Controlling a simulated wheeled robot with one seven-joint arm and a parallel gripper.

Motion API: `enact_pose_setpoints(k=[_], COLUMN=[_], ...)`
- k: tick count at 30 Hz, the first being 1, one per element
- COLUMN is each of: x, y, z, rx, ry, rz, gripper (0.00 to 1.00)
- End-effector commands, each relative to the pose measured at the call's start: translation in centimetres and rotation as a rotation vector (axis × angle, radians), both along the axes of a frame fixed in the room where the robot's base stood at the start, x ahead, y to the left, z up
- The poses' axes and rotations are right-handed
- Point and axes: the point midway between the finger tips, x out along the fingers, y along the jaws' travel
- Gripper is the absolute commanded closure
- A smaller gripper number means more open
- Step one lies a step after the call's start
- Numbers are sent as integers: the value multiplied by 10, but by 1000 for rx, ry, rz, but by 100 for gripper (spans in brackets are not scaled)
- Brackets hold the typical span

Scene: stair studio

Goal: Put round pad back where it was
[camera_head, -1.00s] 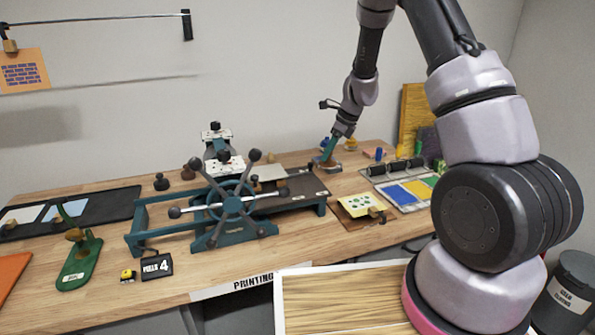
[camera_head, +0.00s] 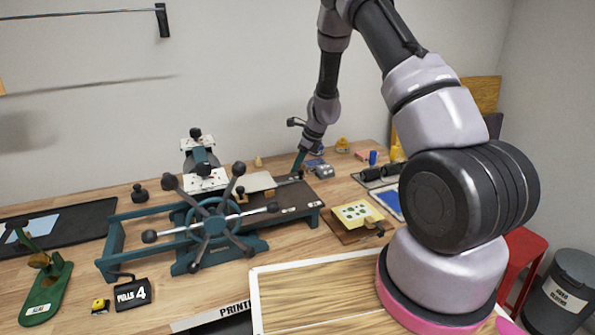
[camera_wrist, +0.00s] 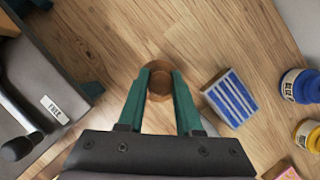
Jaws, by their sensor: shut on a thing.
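The round pad (camera_wrist: 159,85) is a brown disc, seen from above between the green fingers in the wrist view. My gripper (camera_wrist: 160,80) is shut on it, over bare wooden table. Whether the pad touches the table cannot be told. In the head view my gripper (camera_head: 299,170) is behind the far right end of the teal press (camera_head: 213,222); its fingertips and the pad are hidden there behind the press bed.
A blue-striped block (camera_wrist: 230,98) lies close right of my fingers. A blue jar (camera_wrist: 300,86) and a yellow jar (camera_wrist: 309,135) stand farther right. The press edge (camera_wrist: 60,75) is on the left. A dotted yellow plate (camera_head: 358,214) lies right of the press.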

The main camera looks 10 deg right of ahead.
Motion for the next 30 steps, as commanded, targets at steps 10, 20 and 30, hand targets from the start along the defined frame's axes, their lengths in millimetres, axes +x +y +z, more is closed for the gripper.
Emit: enact_pose_setpoints(k=[10,20,30], x=[0,0,-1], y=[0,0,-2], z=[-20,-23,-15], rx=[0,-1,-1], ry=[0,1,-2], rz=[-1,-1,-1], gripper=[100,36,36])
